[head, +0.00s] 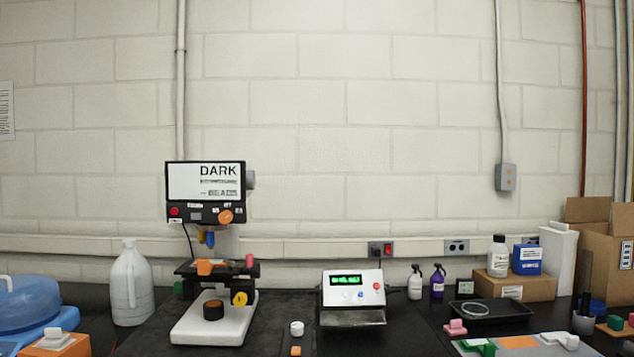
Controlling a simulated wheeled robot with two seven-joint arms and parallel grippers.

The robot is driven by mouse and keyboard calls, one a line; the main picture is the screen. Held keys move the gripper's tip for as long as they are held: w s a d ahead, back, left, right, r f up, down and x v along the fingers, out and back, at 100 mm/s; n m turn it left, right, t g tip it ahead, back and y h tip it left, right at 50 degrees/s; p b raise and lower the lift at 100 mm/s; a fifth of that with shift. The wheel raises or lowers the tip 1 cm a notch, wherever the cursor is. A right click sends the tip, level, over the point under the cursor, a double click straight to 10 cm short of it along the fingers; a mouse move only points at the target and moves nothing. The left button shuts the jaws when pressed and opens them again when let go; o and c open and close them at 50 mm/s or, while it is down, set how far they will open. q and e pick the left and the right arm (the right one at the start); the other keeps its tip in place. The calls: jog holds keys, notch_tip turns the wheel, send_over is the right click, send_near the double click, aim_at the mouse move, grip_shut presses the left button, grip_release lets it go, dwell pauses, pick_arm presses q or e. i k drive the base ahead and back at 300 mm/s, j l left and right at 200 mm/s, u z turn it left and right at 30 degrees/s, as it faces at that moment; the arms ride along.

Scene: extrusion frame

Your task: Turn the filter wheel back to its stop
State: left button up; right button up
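A microscope-like instrument with a white base (190,335) stands on the bench left of centre. Its black-framed screen (205,181) reads "DARK" in large letters, with smaller text below. An orange round knob (225,216) sits under the screen's right side, and a grey knob (251,180) is on the right side of the housing. A yellow knob (239,298) is lower down by the stage, and a dark round part with an orange-brown top (213,310) is on the base. No label legible here tells which is the filter wheel. Neither gripper is in view.
A white control box (350,297) with a green display stands right of the instrument. A white jug (131,285) and blue container (25,305) are at left. Bottles, a black tray (490,311), small coloured parts and cardboard boxes crowd the right. A small white knob (297,328) stands front centre.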

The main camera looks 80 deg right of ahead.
aim_at(251, 177)
jog(key=z, duration=2)
jog(key=i+l+z, duration=0.1)
jog(key=l, duration=0.15)
